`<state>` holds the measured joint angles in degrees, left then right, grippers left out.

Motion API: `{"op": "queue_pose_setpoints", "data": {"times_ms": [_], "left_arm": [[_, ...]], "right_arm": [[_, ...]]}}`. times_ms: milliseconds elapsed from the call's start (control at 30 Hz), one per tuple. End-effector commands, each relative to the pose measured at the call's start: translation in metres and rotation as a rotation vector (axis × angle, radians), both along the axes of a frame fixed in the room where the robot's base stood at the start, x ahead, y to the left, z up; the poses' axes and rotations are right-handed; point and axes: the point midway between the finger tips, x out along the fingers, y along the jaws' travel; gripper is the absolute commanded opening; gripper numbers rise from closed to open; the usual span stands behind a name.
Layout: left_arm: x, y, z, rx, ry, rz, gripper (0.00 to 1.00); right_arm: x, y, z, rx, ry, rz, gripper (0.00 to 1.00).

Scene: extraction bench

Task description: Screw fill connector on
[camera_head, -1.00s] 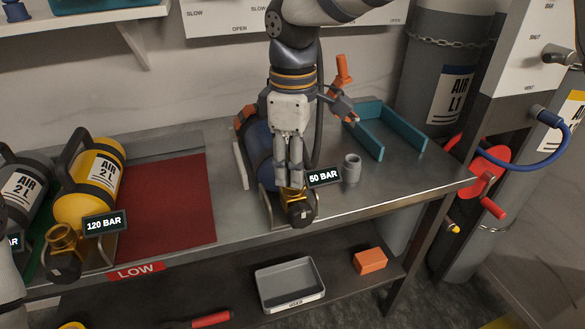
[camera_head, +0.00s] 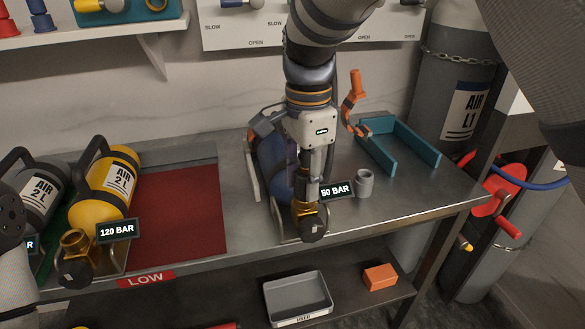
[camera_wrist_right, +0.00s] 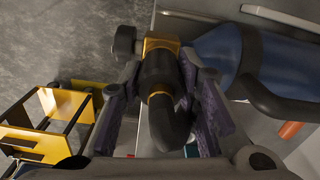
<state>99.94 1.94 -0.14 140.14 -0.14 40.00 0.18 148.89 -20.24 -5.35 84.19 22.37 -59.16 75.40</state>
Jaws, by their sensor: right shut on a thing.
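The blue cylinder (camera_head: 272,165) lies in a cradle on the metal bench, beside a 50 BAR label (camera_head: 337,190). Its brass valve (camera_head: 304,207) with a black knob (camera_head: 312,227) faces the front edge. My right gripper (camera_head: 306,195) points down over the valve. In the right wrist view my gripper (camera_wrist_right: 168,98) is shut on the black fill connector (camera_wrist_right: 158,75), which has a gold band and a curved black end. The connector sits against the brass valve block (camera_wrist_right: 160,43); its thread is hidden.
A grey cup (camera_head: 364,184) and teal bracket (camera_head: 378,148) are to the right. A grey tray (camera_head: 297,298) and orange block (camera_head: 380,277) are on the lower shelf.

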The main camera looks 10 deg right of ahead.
Motion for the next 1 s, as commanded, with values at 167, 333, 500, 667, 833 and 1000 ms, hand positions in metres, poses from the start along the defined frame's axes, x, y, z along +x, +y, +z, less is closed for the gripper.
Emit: {"op": "queue_pose_setpoints", "data": {"times_ms": [167,333,500,667,833,1000], "left_arm": [[-0.0001,0.0,-0.0002,0.0,0.001,0.0,0.4],[-0.0001,0.0,-0.0001,0.0,0.0,0.0,0.4],[-0.0001,0.0,-0.0001,0.0,0.0,0.0,0.4],[0.0,0.0,0.0,0.0,0.0,0.0,0.4],[0.0,0.0,0.0,0.0,0.0,0.0,0.4],[0.0,0.0,-0.0001,0.0,0.0,0.0,0.4]], "right_arm": [[0.0002,0.001,-0.0006,0.003,0.0,0.004,0.48],[0.0002,0.0006,-0.0005,0.002,0.0,0.005,0.52],[0.0002,0.0002,-0.0002,0.002,0.0,0.053,0.52],[0.0001,0.0007,0.0001,0.006,0.0,0.461,0.52],[0.0002,0.0007,-0.0001,0.005,-0.002,0.936,0.52],[0.0001,0.0006,0.0,0.003,-0.002,1.408,0.52]]}}
